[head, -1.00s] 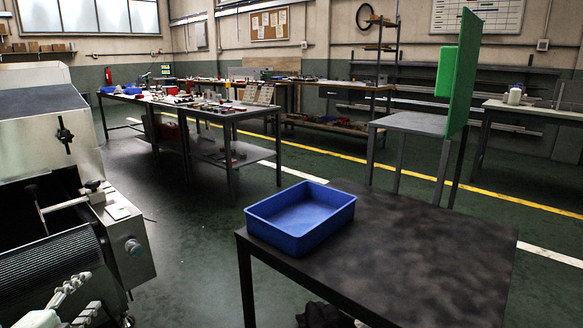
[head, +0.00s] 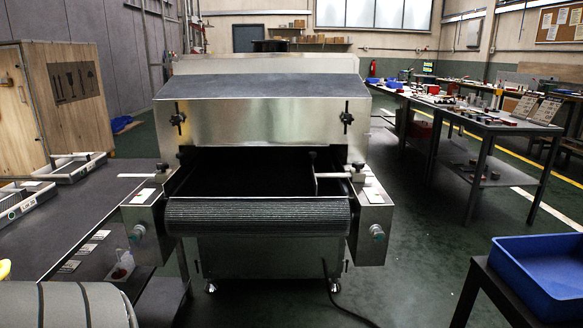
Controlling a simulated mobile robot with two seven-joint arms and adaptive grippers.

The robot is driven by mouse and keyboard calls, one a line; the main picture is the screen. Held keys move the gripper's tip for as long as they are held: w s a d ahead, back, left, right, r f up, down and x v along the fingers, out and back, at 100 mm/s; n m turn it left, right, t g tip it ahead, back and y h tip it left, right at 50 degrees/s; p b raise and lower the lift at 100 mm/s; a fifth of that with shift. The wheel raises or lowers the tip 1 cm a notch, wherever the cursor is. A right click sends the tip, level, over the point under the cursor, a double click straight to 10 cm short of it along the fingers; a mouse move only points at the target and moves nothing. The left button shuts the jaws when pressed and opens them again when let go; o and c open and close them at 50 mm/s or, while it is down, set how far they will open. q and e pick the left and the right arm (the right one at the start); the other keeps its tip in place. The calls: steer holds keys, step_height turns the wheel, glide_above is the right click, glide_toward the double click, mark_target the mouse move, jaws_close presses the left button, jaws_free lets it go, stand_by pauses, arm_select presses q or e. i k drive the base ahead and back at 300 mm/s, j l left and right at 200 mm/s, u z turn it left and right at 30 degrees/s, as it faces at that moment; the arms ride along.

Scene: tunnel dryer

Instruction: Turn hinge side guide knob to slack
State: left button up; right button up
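The tunnel dryer (head: 262,125) stands in the middle of the head view, with its ribbed belt (head: 258,212) facing me. Small dark knobs sit on the guide mounts at the belt mouth, one at the right (head: 358,166) and one at the left (head: 162,168). A guide rod and bar (head: 322,175) run inward from the right knob. Round knobs also show on the front ends of the side housings, right (head: 377,232) and left (head: 137,232). Dark clamp handles hang on the hood, left and right. I cannot tell which is the hinge side or the knobs' settings.
A dark table (head: 60,215) with trays (head: 75,166) stands close to the dryer's left. A blue bin (head: 541,270) on a table is at the lower right. A cable (head: 340,300) lies on the floor. Clear floor lies right of the dryer.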

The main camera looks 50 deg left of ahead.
mark_target(162, 166)
steer(key=u, duration=0.45)
steer(key=k+j+u, duration=0.1)
steer(key=u, duration=0.75)
steer(key=j+u, duration=0.1)
steer(key=u, duration=0.75)
steer(key=k+j, duration=0.05)
steer(key=j, duration=0.05)
